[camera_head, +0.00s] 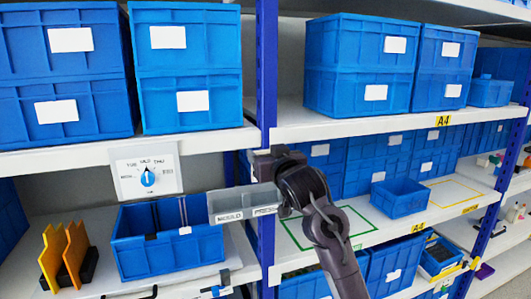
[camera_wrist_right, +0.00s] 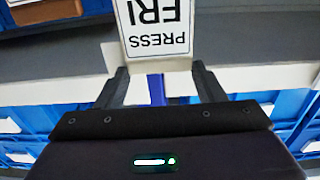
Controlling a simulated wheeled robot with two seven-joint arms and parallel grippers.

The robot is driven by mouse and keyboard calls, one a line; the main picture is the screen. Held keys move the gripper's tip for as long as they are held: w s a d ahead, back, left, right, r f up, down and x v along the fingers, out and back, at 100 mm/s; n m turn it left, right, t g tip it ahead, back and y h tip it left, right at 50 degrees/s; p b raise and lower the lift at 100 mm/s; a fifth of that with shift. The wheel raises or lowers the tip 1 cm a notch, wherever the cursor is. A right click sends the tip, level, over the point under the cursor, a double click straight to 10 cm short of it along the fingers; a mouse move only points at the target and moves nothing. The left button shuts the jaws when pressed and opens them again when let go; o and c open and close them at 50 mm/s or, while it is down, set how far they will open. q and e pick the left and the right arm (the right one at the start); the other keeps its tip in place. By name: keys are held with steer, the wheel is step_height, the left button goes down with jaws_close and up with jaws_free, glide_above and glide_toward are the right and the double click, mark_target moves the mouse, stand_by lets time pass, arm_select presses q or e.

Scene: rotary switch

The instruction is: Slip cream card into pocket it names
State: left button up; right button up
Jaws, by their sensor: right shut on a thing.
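My right gripper (camera_head: 265,168) is at the upright post between the shelf bays, just above a grey pocket holder (camera_head: 226,201). In the wrist view its fingers (camera_wrist_right: 160,80) are shut on a pale card (camera_wrist_right: 157,28), which reads "PRESS" and "FRI" upside down. In the head view I cannot make out the card. The holder's front labels seem to read "MOULD" and "PRESS"; its right end is behind my arm. A white panel (camera_head: 126,186) left of it has a blue rotary knob (camera_head: 148,179) with weekday marks, its pointer roughly upward. My left gripper is not in view.
An open blue bin (camera_head: 168,261) stands on the shelf below the panel, with yellow-orange upright plates (camera_head: 55,250) to its left. Blue crates (camera_head: 189,101) fill the upper shelves. The blue post (camera_head: 266,75) is close to my gripper. A green-outlined shelf area holds no bin.

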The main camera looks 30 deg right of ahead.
steer(key=f+b, duration=0.5)
steer(key=shift+s+a+f, duration=0.1)
steer(key=shift+s+f, duration=0.1)
steer(key=shift+f, duration=0.1)
stand_by(0.5)
steer(key=o, duration=1)
steer(key=shift+o, duration=0.2)
steer(key=shift+s, duration=0.1)
steer(key=b+v, duration=0.1)
steer(key=v, duration=0.6)
steer(key=shift+s+b, duration=0.3)
steer(key=shift+b, duration=0.1)
